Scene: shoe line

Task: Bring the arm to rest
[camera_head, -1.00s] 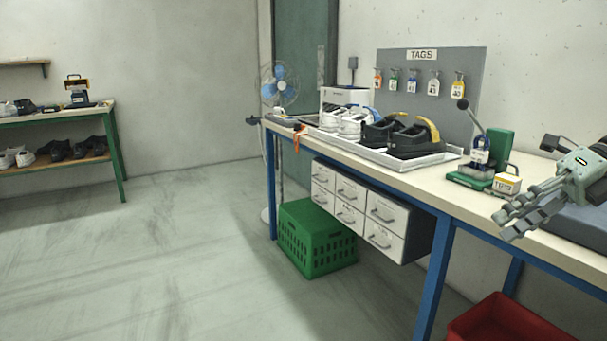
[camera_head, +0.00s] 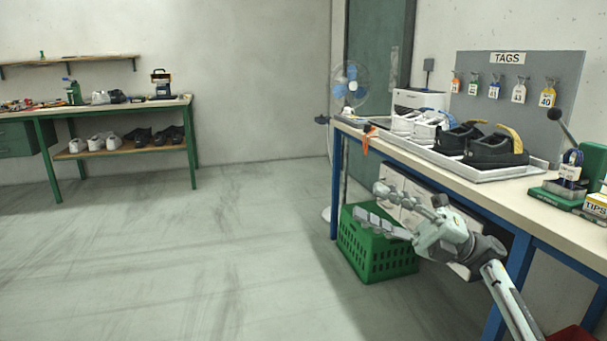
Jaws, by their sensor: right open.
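My right gripper (camera_head: 388,215) is in the lower right of the head view, in front of the blue-legged workbench (camera_head: 470,185) and lower in the picture than its top. Its fingers point left and are spread open, with nothing between them. It covers part of the white drawer unit (camera_head: 393,187) and the upper part of the green crate (camera_head: 370,255). My right arm (camera_head: 505,295) comes in from the lower right corner. My left gripper is not in view.
A tray (camera_head: 490,172) with white shoes (camera_head: 428,127) and black shoes (camera_head: 495,150) stands on the workbench. A green press (camera_head: 575,180) stands at the right. A fan (camera_head: 350,85) stands behind. A green-legged shelf table (camera_head: 115,108) is at the far left. The floor between is clear.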

